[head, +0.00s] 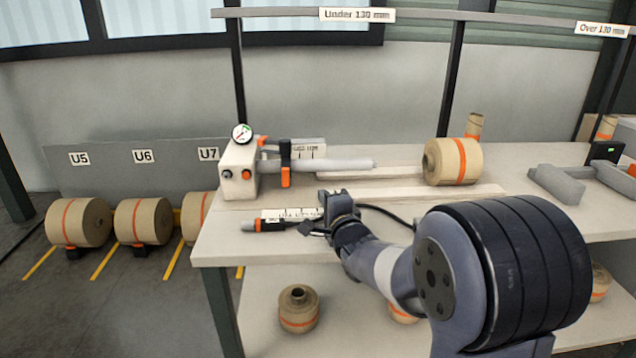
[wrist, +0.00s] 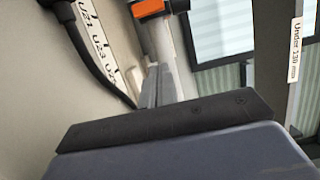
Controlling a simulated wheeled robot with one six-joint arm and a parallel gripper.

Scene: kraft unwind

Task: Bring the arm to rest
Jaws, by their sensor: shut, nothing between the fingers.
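My arm reaches over the white workbench (head: 225,240) from the lower right in the head view. My gripper (head: 325,200) is above the bench's front part, near a printed label strip (head: 290,214). In the wrist view the narrow grey fingers of my gripper (wrist: 154,85) are together with nothing between them. The label strip also shows in the wrist view (wrist: 98,40), next to a dark cable (wrist: 75,40).
A white gauge unit (head: 238,172) with a grey bar (head: 330,165) stands behind my gripper. A black-and-orange handheld tool (head: 265,225) lies at the front. A kraft roll (head: 450,162) sits to the right. Rolls (head: 298,312) lie on the lower shelf.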

